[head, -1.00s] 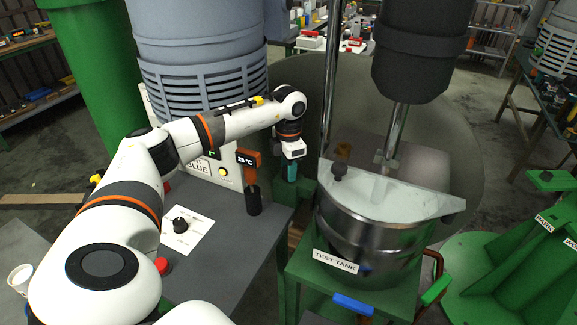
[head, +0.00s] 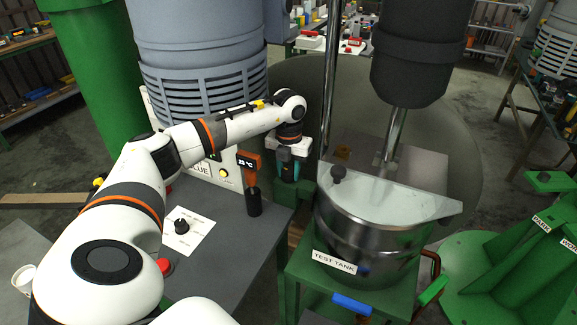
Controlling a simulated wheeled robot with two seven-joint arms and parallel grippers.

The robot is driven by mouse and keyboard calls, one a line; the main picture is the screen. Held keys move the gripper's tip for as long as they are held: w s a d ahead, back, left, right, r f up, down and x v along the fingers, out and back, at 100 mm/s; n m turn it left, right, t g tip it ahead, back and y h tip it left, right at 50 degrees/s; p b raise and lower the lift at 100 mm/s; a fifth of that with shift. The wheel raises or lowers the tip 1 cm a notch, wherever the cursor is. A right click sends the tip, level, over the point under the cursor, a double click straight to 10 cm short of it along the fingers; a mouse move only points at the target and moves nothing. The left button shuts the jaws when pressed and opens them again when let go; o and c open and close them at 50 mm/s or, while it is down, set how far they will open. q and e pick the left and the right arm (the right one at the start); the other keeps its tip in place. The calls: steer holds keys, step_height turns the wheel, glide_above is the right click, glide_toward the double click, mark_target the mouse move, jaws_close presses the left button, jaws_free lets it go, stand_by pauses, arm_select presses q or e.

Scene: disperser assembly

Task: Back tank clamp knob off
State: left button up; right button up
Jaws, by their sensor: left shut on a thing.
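My left gripper (head: 288,172) points down beside the back left of the test tank, at the green clamp (head: 308,190). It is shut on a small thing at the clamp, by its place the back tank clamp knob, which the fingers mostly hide. I cannot tell whether the knob is still seated. The steel test tank (head: 365,240) stands upright on a green stand, with a clear lid (head: 410,200) over part of its top. My right gripper is not in view.
A vertical post rises close right of the gripper. A blue-handled lever (head: 352,304) is in front.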

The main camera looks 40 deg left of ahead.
mark_target(289, 170)
arm_select(q)
steer(key=shift+w+a+r+n, duration=0.1)
steer(key=shift+r+n, duration=0.05)
steer(key=shift+n, duration=0.25)
steer(key=o, duration=1)
step_height(289, 170, up, 12)
steer(key=shift+f+b, duration=0.1)
steer(key=shift+b, duration=1)
